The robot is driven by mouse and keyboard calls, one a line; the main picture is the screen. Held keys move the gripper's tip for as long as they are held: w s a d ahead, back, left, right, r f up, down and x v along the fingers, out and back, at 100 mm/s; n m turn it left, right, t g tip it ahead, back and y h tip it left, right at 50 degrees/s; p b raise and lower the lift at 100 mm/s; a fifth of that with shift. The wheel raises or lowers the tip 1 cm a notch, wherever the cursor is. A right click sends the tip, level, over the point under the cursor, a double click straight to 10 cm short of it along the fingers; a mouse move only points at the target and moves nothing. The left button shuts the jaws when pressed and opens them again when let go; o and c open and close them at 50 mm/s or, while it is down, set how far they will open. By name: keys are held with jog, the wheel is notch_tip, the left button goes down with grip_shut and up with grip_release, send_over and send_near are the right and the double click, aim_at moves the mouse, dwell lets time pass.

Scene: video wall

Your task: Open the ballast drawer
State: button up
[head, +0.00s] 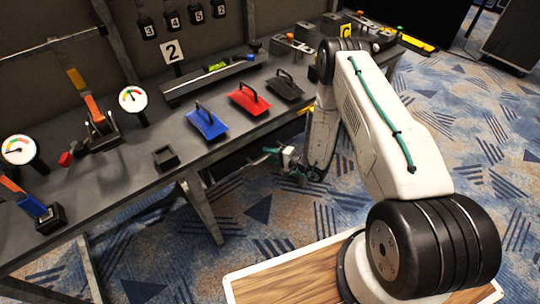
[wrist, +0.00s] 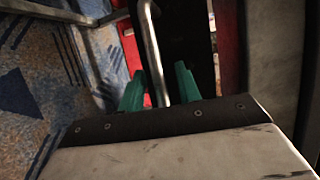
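The ballast drawer is under the bench and is mostly hidden in the head view. In the wrist view a bent metal bar handle (wrist: 153,52) runs in front of a dark panel (wrist: 186,35), which looks like the drawer front. My gripper (head: 272,156) is low beside the bench's front edge in the head view. In the wrist view my gripper (wrist: 158,88) has its two green fingertips apart, one on each side of the bar. I see gaps between the fingers and the bar, though contact at depth is hard to judge.
The bench top (head: 135,165) carries blue (head: 206,122), red (head: 248,98) and black (head: 284,85) handled plates, gauges and levers. A bench leg (head: 203,207) stands left of my gripper. Red surfaces (wrist: 228,45) flank the dark panel. Patterned carpet is open in front.

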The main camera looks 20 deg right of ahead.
grip_shut()
jog(key=shift+s, duration=0.1)
